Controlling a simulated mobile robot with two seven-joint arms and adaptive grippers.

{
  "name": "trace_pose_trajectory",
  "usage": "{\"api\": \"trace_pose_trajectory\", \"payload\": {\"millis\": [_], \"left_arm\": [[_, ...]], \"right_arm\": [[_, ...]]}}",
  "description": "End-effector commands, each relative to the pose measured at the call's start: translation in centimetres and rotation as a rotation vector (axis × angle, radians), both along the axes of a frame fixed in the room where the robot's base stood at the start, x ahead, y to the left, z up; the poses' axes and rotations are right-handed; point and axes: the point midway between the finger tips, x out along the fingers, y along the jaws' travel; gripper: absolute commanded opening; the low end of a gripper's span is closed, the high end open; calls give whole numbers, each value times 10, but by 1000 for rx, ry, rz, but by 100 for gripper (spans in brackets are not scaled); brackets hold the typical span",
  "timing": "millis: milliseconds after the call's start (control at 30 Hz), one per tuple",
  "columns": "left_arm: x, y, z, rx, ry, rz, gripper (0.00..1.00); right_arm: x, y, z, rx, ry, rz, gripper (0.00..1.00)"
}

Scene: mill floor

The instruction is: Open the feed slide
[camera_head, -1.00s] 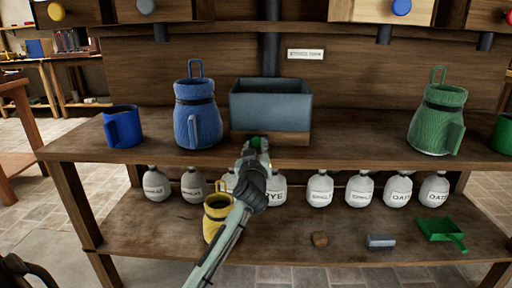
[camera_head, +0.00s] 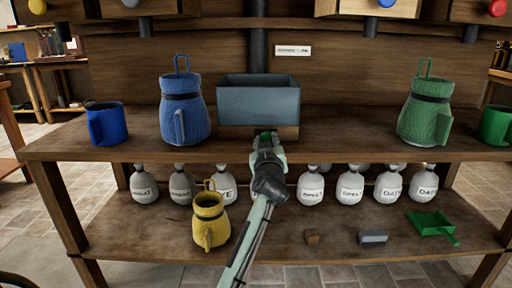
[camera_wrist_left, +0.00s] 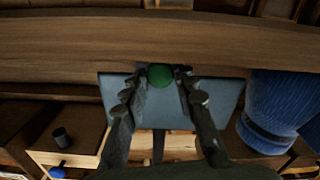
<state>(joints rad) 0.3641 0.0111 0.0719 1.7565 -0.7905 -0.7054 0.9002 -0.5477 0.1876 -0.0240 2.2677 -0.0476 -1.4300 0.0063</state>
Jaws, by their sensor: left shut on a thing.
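The grey-blue feed box (camera_head: 258,103) stands on a wooden base (camera_head: 232,132) at the middle of the shelf's front edge. A green knob (camera_wrist_left: 160,76) sits at the front of this base and is mostly hidden by the fingers in the head view. My left gripper (camera_head: 267,142) reaches up to it from below, shut on the knob. In the left wrist view, which is upside down, the fingers stand on either side of the knob. How far the slide stands out is hidden. My right gripper is not in view.
A blue jug (camera_head: 184,112) and blue mug (camera_head: 106,124) stand left of the box; a green jug (camera_head: 424,112) stands right. Below are several labelled sacks (camera_head: 350,186), a yellow jug (camera_head: 209,222), and a green scoop (camera_head: 432,224).

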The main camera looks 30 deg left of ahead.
Motion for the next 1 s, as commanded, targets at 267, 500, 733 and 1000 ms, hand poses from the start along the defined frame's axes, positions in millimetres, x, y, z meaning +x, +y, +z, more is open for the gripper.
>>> {"api": "trace_pose_trajectory", "payload": {"millis": [267, 500, 733, 1000], "left_arm": [[1, -2, -1, -1, 4, -1, 0], [1, -1, -1, -1, 3, -1, 49], [0, -1, 0, 0, 2, -1, 49], [1, -1, 34, -2, -4, 0, 49]], "right_arm": [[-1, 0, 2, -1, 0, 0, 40], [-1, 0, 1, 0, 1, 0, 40], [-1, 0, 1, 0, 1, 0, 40], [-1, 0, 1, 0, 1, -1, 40]]}}
